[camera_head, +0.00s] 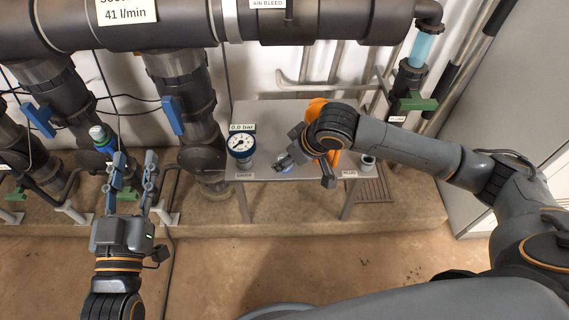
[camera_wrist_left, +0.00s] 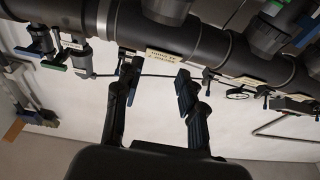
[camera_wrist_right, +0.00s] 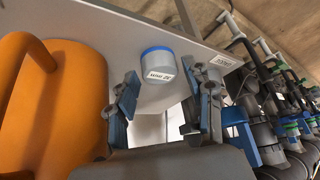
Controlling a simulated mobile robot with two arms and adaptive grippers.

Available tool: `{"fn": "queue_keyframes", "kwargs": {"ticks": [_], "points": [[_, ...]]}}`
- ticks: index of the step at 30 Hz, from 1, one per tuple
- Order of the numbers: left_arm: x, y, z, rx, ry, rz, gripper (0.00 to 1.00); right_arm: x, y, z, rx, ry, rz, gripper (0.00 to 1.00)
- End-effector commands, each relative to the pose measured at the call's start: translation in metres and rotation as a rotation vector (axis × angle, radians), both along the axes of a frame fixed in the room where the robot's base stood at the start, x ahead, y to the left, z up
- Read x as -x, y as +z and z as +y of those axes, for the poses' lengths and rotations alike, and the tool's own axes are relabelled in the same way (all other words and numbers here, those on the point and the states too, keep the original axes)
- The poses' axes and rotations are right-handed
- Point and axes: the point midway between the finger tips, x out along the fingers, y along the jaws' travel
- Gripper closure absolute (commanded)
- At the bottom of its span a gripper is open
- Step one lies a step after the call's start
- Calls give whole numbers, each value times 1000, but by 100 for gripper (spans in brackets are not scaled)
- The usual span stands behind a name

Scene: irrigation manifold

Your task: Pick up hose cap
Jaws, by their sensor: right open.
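The hose cap appears to be the short grey cylinder with a blue rim and a small label (camera_wrist_right: 158,66), standing on the grey table in the right wrist view. In the head view it is mostly hidden by my right gripper, with a bit of blue (camera_head: 287,167) showing. My right gripper (camera_wrist_right: 168,100) is open and empty, with the cap beyond and between its fingertips, apart from them as far as I can tell. My left gripper (camera_head: 134,158) is open and empty in front of the pipes; its spread fingers also show in the left wrist view (camera_wrist_left: 158,74).
An orange container (camera_wrist_right: 45,105) stands close beside my right gripper. A gauge (camera_head: 240,143) stands on the table (camera_head: 265,112) to the left, a small round fitting (camera_head: 367,162) to the right. Black pipes with blue and green valve handles fill the left. The floor in front is mostly clear.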

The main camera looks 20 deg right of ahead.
Motion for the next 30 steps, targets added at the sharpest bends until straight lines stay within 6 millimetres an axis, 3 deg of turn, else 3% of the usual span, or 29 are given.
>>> {"fn": "queue_keyframes", "kwargs": {"ticks": [6,14,15,20,30], "points": [[6,23,-2,36,-8,-131,60,-5,-11,2,1,0,-2,48],[7,27,-2,41,-9,-149,60,-6,-11,3,1,0,-2,48],[7,27,-2,40,-9,-148,60,-6,-11,3,1,0,-2,50],[7,26,-2,40,-9,-147,60,-6,-11,3,2,0,-1,83],[6,26,-2,40,-9,-145,60,-6,-10,3,1,0,-1,85]]}}
